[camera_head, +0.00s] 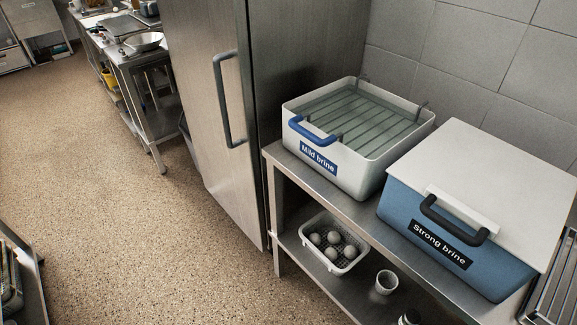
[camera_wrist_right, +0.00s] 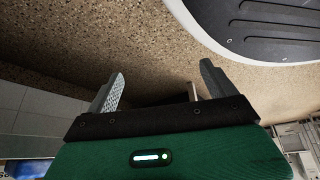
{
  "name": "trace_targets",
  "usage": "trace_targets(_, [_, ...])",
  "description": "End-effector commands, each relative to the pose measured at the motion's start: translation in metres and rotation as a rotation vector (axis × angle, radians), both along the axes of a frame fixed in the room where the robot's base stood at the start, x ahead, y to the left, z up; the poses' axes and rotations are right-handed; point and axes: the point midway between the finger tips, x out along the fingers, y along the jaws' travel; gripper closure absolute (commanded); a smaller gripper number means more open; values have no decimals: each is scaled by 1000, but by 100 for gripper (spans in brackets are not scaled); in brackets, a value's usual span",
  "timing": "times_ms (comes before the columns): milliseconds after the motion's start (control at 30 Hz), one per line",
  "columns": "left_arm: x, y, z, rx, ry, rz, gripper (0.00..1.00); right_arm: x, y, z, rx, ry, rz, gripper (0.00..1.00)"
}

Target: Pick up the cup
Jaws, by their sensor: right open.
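A small white cup (camera_head: 386,282) stands upright on the lower shelf of the metal table in the head view, to the right of a white perforated basket. My right gripper (camera_wrist_right: 160,90) shows only in the right wrist view. Its two fingers are spread apart with nothing between them, over speckled floor. The cup does not show in the right wrist view, and neither gripper shows in the head view.
The perforated basket (camera_head: 334,244) holds several white eggs. Above, the metal table (camera_head: 345,200) bears a "Mild brine" bin (camera_head: 350,165) and a lidded "Strong brine" bin (camera_head: 425,215). A jar-like object (camera_head: 409,318) is cut off below. Floor (camera_head: 130,230) at left is open.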

Motion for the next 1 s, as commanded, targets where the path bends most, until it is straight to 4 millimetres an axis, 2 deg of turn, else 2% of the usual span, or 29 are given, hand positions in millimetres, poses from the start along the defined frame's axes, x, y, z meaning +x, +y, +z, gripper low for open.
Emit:
trace_targets(33, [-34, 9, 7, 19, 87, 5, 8, -34, -9, 7, -19, 87, -5, 12])
trace_targets(100, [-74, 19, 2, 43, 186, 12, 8, -74, -19, 2, -43, 186, -12, 12])
trace_targets(200, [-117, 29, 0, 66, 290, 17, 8, -117, -30, 0, -66, 290, -18, 12])
trace_targets(300, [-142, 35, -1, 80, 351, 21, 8, -142, -36, -1, -80, 351, -21, 12])
trace_targets(400, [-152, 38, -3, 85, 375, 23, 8, -152, -38, -3, -85, 375, -23, 12])
trace_targets(567, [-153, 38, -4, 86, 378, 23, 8, -153, -38, -4, -86, 377, -23, 12])
trace_targets(833, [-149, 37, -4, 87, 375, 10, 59, -155, -39, -4, -83, 376, -35, 63])
trace_targets(867, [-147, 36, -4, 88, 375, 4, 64, -157, -39, -4, -82, 376, -41, 64])
trace_targets(1000, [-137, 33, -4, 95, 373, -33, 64, -167, -42, -4, -75, 377, -78, 64])
